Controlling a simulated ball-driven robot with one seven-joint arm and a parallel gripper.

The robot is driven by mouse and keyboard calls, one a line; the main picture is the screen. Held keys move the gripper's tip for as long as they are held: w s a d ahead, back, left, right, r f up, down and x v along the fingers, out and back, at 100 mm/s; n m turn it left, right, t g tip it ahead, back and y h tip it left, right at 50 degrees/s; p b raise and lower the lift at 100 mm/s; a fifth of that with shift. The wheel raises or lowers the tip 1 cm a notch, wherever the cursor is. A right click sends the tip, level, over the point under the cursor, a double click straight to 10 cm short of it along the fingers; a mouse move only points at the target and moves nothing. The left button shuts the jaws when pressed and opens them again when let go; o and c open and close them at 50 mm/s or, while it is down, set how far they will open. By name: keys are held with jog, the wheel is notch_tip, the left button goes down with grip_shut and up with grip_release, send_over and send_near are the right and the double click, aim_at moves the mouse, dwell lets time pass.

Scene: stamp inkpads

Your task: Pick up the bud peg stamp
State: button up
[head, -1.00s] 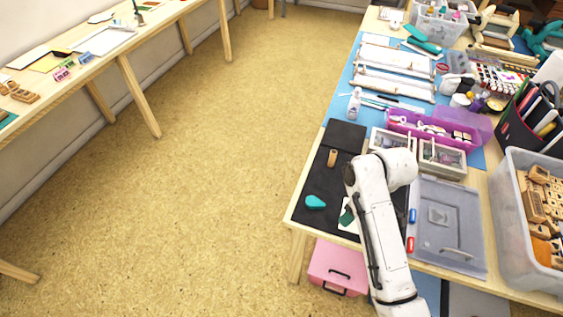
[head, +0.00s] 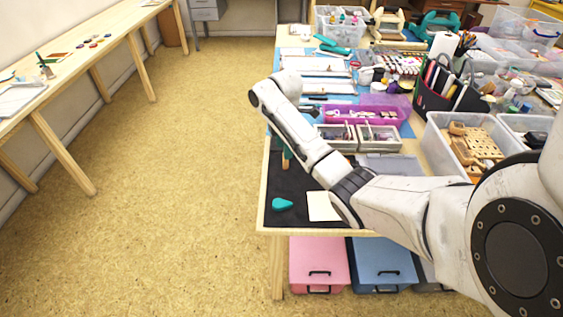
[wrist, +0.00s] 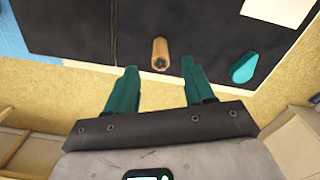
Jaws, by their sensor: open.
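A short wooden peg stamp (wrist: 160,55) lies on the black mat (wrist: 85,25) in the wrist view, its dark-marked end facing my gripper. Whether that mark is a bud is too small to tell. My gripper (wrist: 161,80) is open and empty, its teal fingers pointing towards the peg, one on either side of its line. The peg is ahead of the fingertips, not between them.
A teal drop-shaped object (head: 282,204) and a cream card (head: 322,206) lie on the mat near the table's front edge. Divided boxes (head: 362,138) and a purple case (head: 362,114) stand behind the mat. A clear bin of wooden pieces (head: 470,145) stands at right.

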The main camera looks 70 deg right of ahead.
aim_at(286, 167)
jog(key=shift+s+d+f, duration=0.1)
jog(key=shift+s+f, duration=0.05)
jog(key=shift+f, duration=1.5)
jog(key=shift+s+f, duration=0.1)
jog(key=shift+f, duration=1.5)
grip_shut()
